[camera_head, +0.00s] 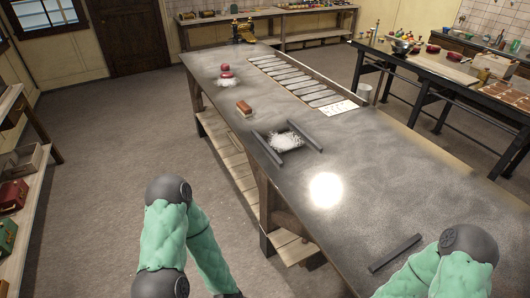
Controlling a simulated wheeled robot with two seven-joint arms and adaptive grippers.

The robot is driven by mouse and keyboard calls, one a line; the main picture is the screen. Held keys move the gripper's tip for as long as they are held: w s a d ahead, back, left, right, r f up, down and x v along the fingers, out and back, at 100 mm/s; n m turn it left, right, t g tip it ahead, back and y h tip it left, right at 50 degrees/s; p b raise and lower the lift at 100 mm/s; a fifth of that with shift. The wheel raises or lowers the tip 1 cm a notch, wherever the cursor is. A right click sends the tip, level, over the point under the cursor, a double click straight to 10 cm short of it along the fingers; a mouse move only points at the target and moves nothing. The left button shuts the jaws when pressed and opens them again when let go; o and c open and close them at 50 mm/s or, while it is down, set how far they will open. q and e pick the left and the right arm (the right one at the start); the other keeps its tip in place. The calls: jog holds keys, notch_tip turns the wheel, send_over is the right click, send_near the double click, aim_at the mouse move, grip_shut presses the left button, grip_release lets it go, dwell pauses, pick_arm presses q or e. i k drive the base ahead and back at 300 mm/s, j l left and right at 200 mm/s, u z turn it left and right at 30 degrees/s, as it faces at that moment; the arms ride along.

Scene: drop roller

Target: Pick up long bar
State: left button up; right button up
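Three dark grey bars lie on the long grey table (350,190). One bar (396,253) lies alone near the table's near right part, close to my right arm. Two more bars, a left one (267,148) and a right one (305,136), flank a white powdery patch (286,141) in mid-table. I cannot tell which of them the task calls the long bar. My green padded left arm is bent over the floor left of the table, and its gripper is below the picture edge. My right arm is at the bottom right; its gripper is not visible.
A brown block (243,108) and red round pieces (227,72) on white powder sit farther back. A row of grey oval slots (290,78) lines the far edge beside a white sheet (336,109). The table between the paired bars and the near bar is clear.

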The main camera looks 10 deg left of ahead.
aim_at(277, 161)
jog(key=i+j, duration=0.45)
jog(key=j, duration=0.25)
jog(key=i+j+z, duration=0.1)
jog(key=i+j, duration=0.35)
jog(key=j, duration=0.25)
